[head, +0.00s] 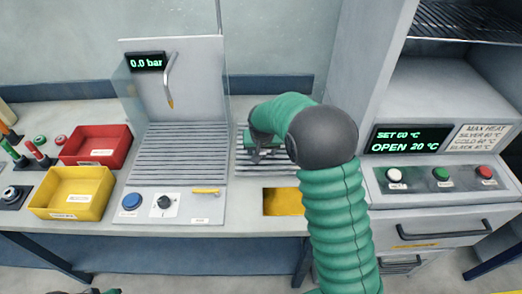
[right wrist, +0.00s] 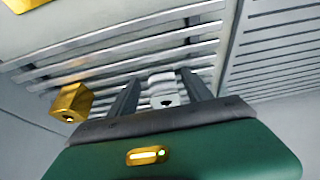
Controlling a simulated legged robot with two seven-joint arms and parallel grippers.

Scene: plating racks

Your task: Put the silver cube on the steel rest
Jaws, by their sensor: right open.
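My right gripper (head: 258,155) is low over a small slatted steel rack (head: 245,173), right of the large slatted bay, in the head view. In the right wrist view its two dark fingers (right wrist: 161,77) are apart. A small silver cube (right wrist: 164,93) shows between them, at the slats; I cannot tell if a finger touches it. The slatted rack (right wrist: 100,62) runs behind it. In the head view the cube is hidden by my gripper and arm. No part is labelled steel rest where I can read it. My left jaws do not show; only a green sliver is at the bottom edge.
A gold cube (right wrist: 71,102) is left of my fingers in the wrist view. A red bin (head: 97,146) and a yellow bin (head: 72,193) stand at left. The large slatted bay (head: 180,152) looks empty. A heater cabinet (head: 440,185) stands close on the right.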

